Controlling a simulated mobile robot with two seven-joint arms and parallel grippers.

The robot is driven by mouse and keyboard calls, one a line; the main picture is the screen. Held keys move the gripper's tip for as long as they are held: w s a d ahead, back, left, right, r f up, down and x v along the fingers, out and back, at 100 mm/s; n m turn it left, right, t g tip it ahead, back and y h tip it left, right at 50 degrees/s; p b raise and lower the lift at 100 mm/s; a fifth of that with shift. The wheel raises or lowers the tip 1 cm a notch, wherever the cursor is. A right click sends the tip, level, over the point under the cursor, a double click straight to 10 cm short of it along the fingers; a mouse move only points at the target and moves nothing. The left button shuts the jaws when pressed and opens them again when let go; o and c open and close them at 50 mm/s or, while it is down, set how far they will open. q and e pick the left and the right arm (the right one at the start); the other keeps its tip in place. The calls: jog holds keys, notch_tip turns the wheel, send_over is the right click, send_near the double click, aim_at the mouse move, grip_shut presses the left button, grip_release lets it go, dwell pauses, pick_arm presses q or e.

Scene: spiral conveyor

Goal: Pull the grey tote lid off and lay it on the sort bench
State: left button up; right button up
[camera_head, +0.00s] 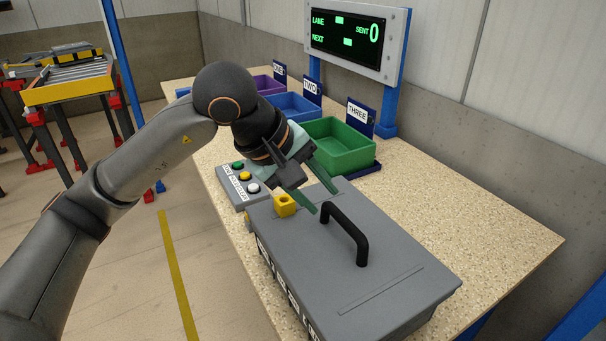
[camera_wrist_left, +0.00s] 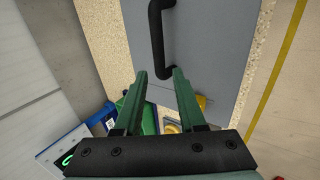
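The grey tote lid (camera_head: 386,275) lies on the grey tote at the near part of the sort bench (camera_head: 500,232). A black bar handle (camera_head: 345,232) stands up from the lid. My left gripper (camera_head: 324,203) is open and empty above the lid's far end, close to the handle but apart from it. In the left wrist view the handle (camera_wrist_left: 157,45) lies ahead of the two green fingers (camera_wrist_left: 158,73), with the lid (camera_wrist_left: 208,45) under it. My right gripper is not in view.
A button box (camera_head: 240,186) stands just past the tote. Green (camera_head: 338,147), blue (camera_head: 292,107) and purple (camera_head: 262,85) bins line the bench's back edge below a display (camera_head: 346,35). Bare bench top lies right of the tote. A roller conveyor (camera_head: 68,78) stands at far left.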

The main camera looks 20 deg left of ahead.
aim_at(332, 208)
pick_arm(q)
jog(key=shift+x, duration=3.15)
grip_shut()
